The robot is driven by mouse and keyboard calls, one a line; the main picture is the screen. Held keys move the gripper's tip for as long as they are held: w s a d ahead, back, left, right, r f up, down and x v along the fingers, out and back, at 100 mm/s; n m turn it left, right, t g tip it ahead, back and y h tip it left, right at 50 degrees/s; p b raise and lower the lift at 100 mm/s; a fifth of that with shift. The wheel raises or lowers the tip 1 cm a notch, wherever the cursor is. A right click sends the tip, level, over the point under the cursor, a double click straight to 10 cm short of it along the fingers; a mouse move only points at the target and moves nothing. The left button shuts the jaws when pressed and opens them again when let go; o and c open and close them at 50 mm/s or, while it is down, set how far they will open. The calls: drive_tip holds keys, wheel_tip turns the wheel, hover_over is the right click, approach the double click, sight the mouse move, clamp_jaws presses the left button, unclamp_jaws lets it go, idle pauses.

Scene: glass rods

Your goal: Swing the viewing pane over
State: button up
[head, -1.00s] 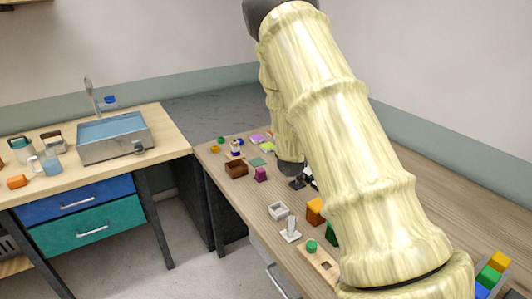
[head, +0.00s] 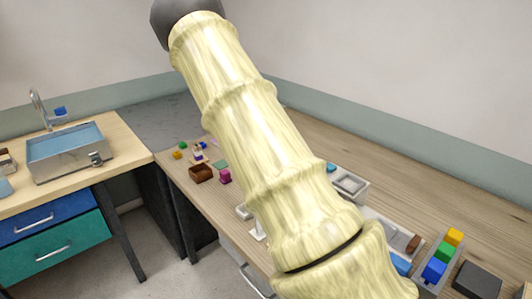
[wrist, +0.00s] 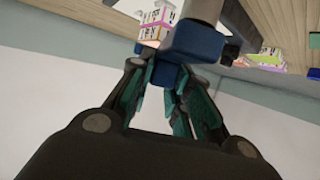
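I cannot make out a viewing pane in either view. In the wrist view my gripper (wrist: 160,88) has dark fingers with teal pads. A light gap shows between the fingers lower down, and their tips come close to a dark blue block (wrist: 190,48). A grey cylindrical post (wrist: 203,11) meets the block from above. I cannot tell whether the tips touch the block or are shut on it. In the head view my pale arm crosses the middle, and my gripper is hidden.
A wooden worktop (head: 330,135) runs along the wall, with a brown box (head: 201,174), a grey tray (head: 349,185), and a rack of coloured blocks (head: 440,258). A sink (head: 65,150) stands on the left counter. The wrist view shows patterned boxes (wrist: 155,22).

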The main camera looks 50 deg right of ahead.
drive_tip(key=o, duration=0.4)
drive_tip(key=v, duration=1.2)
idle(0.4)
